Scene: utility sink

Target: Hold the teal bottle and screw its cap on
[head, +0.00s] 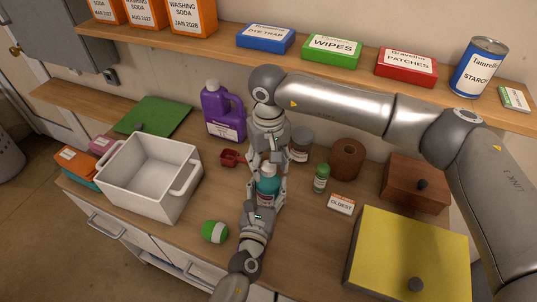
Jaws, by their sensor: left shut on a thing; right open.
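The teal bottle (268,187) stands upright near the middle of the counter in the head view. My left gripper (264,200) reaches it from the front and is shut on its body. My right gripper (267,166) points down from above, open, with its fingers around the top of the bottle. The bottle's top is mostly hidden between these fingers. I cannot tell whether the cap is there or how it sits.
A purple jug (223,112), a red scoop (230,157), a grey-lidded jar (301,146) and a small green bottle (320,178) stand close by. A green-and-white object (214,231) lies front left. A white tub (150,171) is left; a yellow-lidded box (410,252) is right.

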